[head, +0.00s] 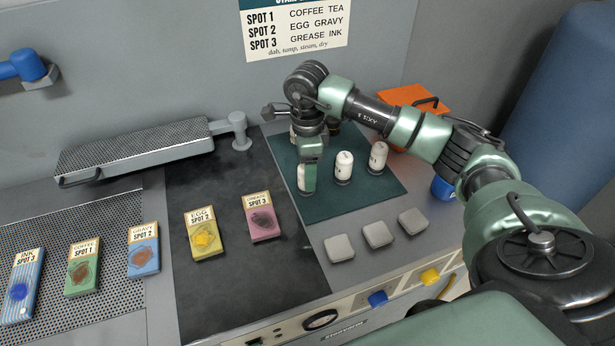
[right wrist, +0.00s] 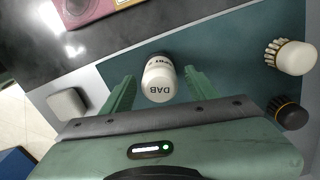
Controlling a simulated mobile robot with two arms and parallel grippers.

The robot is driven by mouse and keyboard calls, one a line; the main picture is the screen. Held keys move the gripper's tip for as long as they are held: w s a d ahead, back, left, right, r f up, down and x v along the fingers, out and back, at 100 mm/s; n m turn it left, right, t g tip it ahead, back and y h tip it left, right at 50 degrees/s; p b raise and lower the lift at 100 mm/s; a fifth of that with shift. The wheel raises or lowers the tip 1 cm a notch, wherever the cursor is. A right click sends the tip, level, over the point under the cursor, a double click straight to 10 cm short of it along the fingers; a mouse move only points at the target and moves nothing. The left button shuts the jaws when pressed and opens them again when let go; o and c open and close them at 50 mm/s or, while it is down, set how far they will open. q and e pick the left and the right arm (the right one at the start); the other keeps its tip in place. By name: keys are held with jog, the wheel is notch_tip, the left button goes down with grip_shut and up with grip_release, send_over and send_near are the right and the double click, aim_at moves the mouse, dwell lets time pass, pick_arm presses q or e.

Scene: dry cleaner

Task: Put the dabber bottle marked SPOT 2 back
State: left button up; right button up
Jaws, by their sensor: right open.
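My right gripper (head: 309,176) is low over the teal mat (head: 325,207) at its left side. Its open fingers (right wrist: 160,92) stand either side of a white dabber bottle with DAB on its cap (right wrist: 160,82); I cannot tell whether they touch it. The bottle stands on the mat and is partly hidden behind the gripper in the head view (head: 301,179). Two more white bottles stand to the right, a middle one (head: 344,167) and a right one (head: 378,157). My left gripper is not in view.
Brushes, one pale (right wrist: 291,58) and one dark (right wrist: 287,114), stand on the mat. Grey pads (head: 377,234) lie in front of it. Stain cards, including EGG SPOT 2 (head: 203,238), lie left. A perforated arm board (head: 135,150) is at the back. An orange item (head: 405,95) lies behind my arm.

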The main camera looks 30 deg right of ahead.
notch_tip(320, 180, up, 10)
jog(key=shift+f+b, duration=0.1)
jog(key=shift+b, duration=1)
